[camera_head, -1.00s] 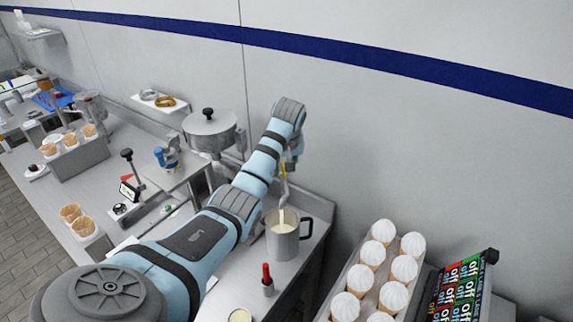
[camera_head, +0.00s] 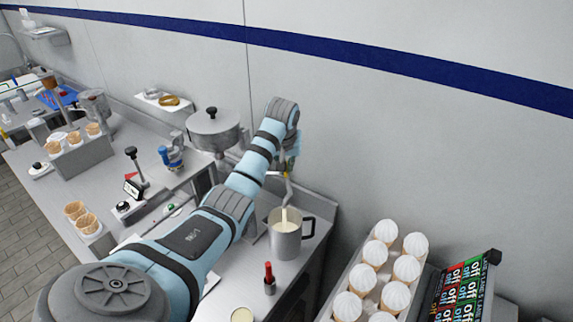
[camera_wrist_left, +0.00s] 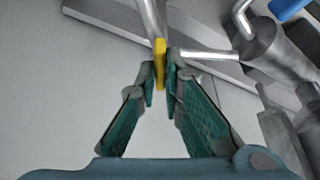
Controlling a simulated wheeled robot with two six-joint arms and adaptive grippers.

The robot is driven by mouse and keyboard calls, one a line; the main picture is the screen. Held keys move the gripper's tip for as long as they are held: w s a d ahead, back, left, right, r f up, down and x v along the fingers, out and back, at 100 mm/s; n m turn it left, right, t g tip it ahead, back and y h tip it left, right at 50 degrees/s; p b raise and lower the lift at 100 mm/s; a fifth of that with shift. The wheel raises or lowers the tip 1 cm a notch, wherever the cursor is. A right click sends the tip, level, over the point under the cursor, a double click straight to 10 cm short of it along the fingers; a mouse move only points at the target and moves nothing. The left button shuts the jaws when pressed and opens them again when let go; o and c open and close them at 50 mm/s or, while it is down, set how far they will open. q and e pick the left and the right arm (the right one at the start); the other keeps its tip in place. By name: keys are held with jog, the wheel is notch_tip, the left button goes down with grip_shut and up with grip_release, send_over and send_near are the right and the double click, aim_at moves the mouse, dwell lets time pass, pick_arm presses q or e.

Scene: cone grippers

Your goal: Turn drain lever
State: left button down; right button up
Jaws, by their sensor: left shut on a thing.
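The drain lever (camera_wrist_left: 160,60) shows as a yellow strip between my left fingertips in the left wrist view. My left gripper (camera_wrist_left: 161,75) is shut on it, with a fingertip on each side. A metal pipe (camera_wrist_left: 152,18) runs upward behind the lever and another branches right. In the head view my left gripper (camera_head: 285,166) is by the wall above a metal pitcher (camera_head: 286,240), partly hidden by my arm. A cream-coloured stream (camera_head: 285,215) stands between the spout and the pale liquid in the pitcher. My right gripper is not in view.
A lidded metal pot (camera_head: 214,130) stands left of my wrist. A red-tipped bottle (camera_head: 269,280) stands before the pitcher. A tray of white-topped cones (camera_head: 370,252) and a sign rack (camera_head: 465,287) are at the right. The wall is close behind my wrist.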

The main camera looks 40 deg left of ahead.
pick_arm(q)
jog(key=m+h, duration=0.1)
jog(key=m, duration=0.1)
jog(key=m+h, duration=0.1)
jog(key=m, duration=0.1)
jog(key=shift+a+m+t, duration=0.1)
jog(key=shift+m+t, duration=0.3)
dwell(0.4)
jog(key=c, duration=1.7)
grip_release()
jog(key=shift+w, duration=0.1)
jog(key=v, duration=0.7)
jog(key=shift+r, duration=0.25)
